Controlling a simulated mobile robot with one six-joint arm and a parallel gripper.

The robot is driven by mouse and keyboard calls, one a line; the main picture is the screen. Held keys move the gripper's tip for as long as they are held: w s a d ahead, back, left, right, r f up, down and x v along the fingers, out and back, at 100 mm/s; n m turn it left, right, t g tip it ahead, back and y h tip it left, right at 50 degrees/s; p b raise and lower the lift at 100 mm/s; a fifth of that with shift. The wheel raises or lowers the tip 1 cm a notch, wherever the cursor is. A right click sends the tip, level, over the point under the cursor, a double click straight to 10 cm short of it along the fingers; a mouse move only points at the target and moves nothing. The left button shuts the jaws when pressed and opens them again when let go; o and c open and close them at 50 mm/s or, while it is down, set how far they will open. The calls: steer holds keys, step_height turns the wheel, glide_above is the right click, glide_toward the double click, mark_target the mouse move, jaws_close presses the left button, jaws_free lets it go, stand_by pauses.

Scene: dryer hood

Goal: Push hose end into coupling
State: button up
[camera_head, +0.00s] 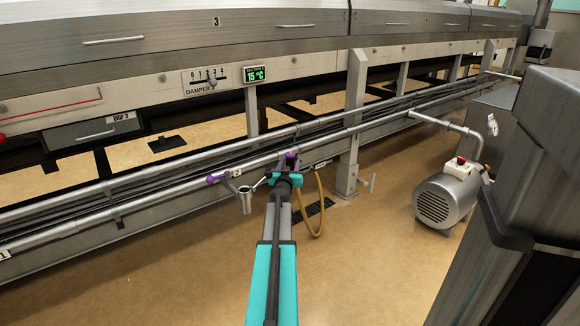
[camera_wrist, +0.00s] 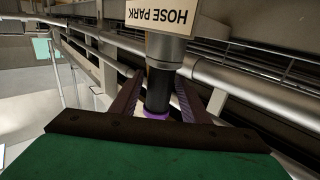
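In the wrist view, a black hose end (camera_wrist: 160,88) with a purple ring (camera_wrist: 156,115) stands below a grey metal socket (camera_wrist: 166,48) marked HOSE PARK. The fingers of my gripper (camera_wrist: 158,82) lie on either side of the hose end, close to it; contact is unclear. In the head view, my gripper (camera_head: 287,176) is at the front rail, partly hidden by my arm. A tan hose (camera_head: 319,205) hangs in a loop just right of it. Left of it, a metal cup-like fitting, perhaps the coupling (camera_head: 246,198), sits below the rail beside a purple handle (camera_head: 214,179).
Two long pipe rails (camera_head: 150,205) run along the dryer hood (camera_head: 180,45). A support post (camera_head: 353,120) stands right of my gripper. A pump motor (camera_head: 445,197) stands on the floor at right, near a large steel cabinet (camera_head: 535,160). The floor at front left is clear.

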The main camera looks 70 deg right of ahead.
mark_target(289, 157)
jaws_close()
steer(key=shift+r, duration=0.25)
step_height(289, 157, up, 4)
steer(key=p, duration=0.3)
steer(key=shift+f, duration=0.25)
steer(key=s+a+b, duration=0.1)
steer(key=s+a, duration=0.4)
steer(key=s, duration=0.2)
steer(key=s+a, duration=0.4)
steer(key=s, duration=0.4)
steer(key=shift+a+f+b, duration=0.2)
steer(key=shift+a+b, duration=0.15)
steer(key=shift+b, duration=0.05)
steer(key=shift+s, duration=0.2)
stand_by(0.3)
